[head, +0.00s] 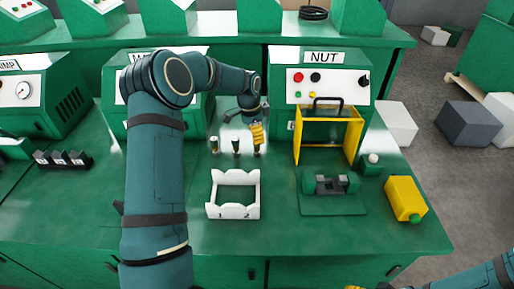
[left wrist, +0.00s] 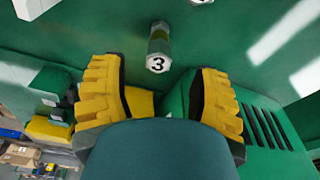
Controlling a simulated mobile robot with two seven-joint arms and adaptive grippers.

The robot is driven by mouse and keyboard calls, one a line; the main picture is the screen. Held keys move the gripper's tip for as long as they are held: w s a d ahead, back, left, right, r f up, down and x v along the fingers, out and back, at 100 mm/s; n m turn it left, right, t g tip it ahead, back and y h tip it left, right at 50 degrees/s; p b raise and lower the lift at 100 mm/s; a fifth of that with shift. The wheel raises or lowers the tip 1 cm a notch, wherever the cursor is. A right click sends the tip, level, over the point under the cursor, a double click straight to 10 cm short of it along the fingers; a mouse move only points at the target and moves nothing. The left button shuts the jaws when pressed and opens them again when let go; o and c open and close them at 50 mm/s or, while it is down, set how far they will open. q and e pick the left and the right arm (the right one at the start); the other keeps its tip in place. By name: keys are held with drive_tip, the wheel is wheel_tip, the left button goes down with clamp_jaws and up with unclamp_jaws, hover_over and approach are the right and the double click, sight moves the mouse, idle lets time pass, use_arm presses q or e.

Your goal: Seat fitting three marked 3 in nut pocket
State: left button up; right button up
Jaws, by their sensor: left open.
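Fitting three (left wrist: 158,48) shows a dark 3 on its white hexagonal end in the left wrist view. In the head view it seems to be the rightmost (head: 257,150) of three small upright fittings. I cannot tell which part is the nut pocket. Only a yellow scrap of my right gripper (head: 355,287) may show.
Two other fittings (head: 215,145) (head: 236,147) stand left of fitting three. A white rack (head: 233,211) marked 1 and 2 stands nearer me. A yellow box (head: 405,198) lies at the bench's right edge. The front strip of the green bench is clear.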

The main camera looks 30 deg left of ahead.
sight(257, 147)
use_arm(q)
drive_tip(key=f, duration=0.1)
drive_tip(key=f+b, duration=0.1)
drive_tip(key=f, duration=0.3)
drive_tip(key=shift+w+d, duration=0.15)
drive_tip(key=shift+d, duration=0.15)
clamp_jaws()
